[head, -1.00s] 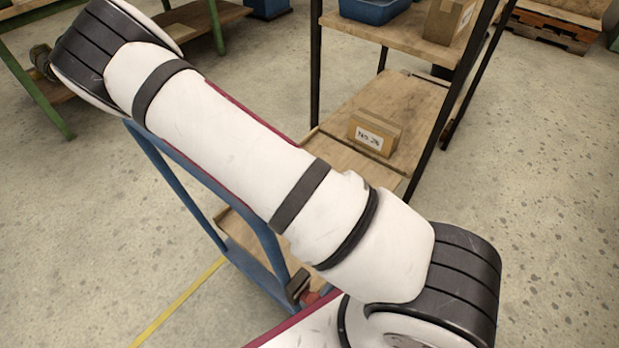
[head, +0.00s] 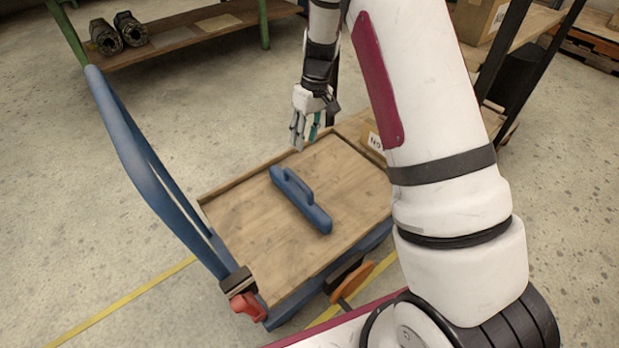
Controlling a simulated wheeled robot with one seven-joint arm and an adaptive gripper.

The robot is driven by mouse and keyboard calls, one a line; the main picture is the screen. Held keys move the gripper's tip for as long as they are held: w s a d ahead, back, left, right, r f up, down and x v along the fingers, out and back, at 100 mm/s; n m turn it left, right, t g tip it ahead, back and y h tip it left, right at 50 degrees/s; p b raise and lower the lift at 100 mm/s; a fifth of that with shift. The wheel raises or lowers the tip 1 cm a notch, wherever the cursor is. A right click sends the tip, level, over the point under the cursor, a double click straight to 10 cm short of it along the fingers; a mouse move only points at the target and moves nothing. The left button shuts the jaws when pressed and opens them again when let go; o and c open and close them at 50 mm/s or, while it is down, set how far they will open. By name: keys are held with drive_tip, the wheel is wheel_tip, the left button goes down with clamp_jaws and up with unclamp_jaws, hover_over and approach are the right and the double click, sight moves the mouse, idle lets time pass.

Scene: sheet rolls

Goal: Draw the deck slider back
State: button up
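The deck slider looks like a blue block with a raised grip handle (head: 301,199). It lies at a slant near the middle of the wooden cart deck (head: 245,245). My gripper (head: 306,138) hangs fingers down above the deck's far edge, behind the slider and apart from it. Its pale and teal fingers show a gap between them, with nothing seen in it. The slider's underside is hidden against the deck.
The cart's blue push handle (head: 150,160) rises at the left. A red caster part (head: 246,306) and an orange wheel (head: 352,281) are at the near side. A shelf rack with a cardboard box (head: 482,18) stands behind my arm. Open floor lies left.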

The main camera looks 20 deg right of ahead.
sight(298, 178)
drive_tip(key=f+b, duration=0.1)
drive_tip(key=f, duration=0.3)
drive_tip(key=a+f+b, duration=0.1)
drive_tip(key=f+b, duration=0.1)
drive_tip(key=f, duration=0.3)
drive_tip(key=a+f+b, duration=0.1)
drive_tip(key=f, duration=0.3)
drive_tip(key=shift+s+a+f+b, duration=0.15)
drive_tip(key=shift+s+a+b, duration=0.15)
drive_tip(key=shift+s, duration=0.1)
clamp_jaws()
